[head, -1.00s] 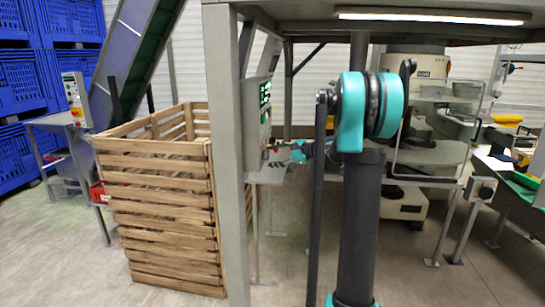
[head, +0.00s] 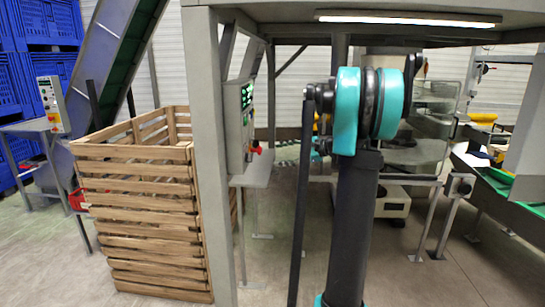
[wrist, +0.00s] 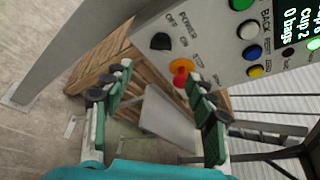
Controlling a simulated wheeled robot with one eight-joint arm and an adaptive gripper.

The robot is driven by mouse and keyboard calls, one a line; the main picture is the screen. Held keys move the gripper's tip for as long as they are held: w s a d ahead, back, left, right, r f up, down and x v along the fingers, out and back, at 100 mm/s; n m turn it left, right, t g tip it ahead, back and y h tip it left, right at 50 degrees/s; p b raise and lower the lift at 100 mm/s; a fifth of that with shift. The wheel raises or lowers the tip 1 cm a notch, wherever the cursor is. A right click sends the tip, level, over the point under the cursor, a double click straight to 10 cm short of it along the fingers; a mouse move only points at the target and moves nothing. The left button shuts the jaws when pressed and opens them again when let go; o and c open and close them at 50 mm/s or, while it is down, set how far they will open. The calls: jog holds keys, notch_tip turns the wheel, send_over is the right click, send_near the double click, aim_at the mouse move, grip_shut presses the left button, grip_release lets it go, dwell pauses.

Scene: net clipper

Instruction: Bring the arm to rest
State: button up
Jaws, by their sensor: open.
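My arm stands in the middle of the head view, with dark links and a teal joint. My gripper (wrist: 159,74) is open and empty in the wrist view, its two green-padded fingers apart. In the head view it is mostly hidden behind my arm. A grey control panel (wrist: 228,45) is just beyond the fingers, with a display, several coloured buttons and a black power knob (wrist: 160,41). Its red stop button (wrist: 180,80) on an orange base shows between the fingertips. The panel also shows in the head view (head: 239,120). I cannot tell the exact gap between gripper and panel.
A slatted wooden crate (head: 150,220) stands left of a grey frame post (head: 207,130). A small grey shelf (head: 252,175) is below the panel. A lit overhead beam (head: 408,18) crosses above my arm. Blue crates are stacked at far left. Floor shows in front.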

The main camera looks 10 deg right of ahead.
jog(key=shift+s+d+r, duration=0.1)
jog(key=shift+s+d, duration=0.1)
jog(key=shift+d, duration=0.05)
jog(key=s+a+f+n+g+h, duration=0.2)
jog(key=s+a+f+n+h, duration=0.15)
jog(key=s+a+f, duration=0.5)
jog(key=s+d+f+n+g+h, duration=0.1)
jog(key=s+f+n+h, duration=0.3)
jog(key=s+f, duration=0.5)
jog(key=s+d+f+n+g+h, duration=0.1)
jog(key=s+f+n+h, duration=0.3)
jog(key=s, duration=1.3)
notch_tip(320, 180, down, 5)
jog(key=n, duration=0.4)
jog(key=shift+d+r+h, duration=0.15)
jog(key=shift+d+h, duration=0.1)
jog(key=shift+h, duration=0.1)
jog(key=shift+s, duration=0.1)
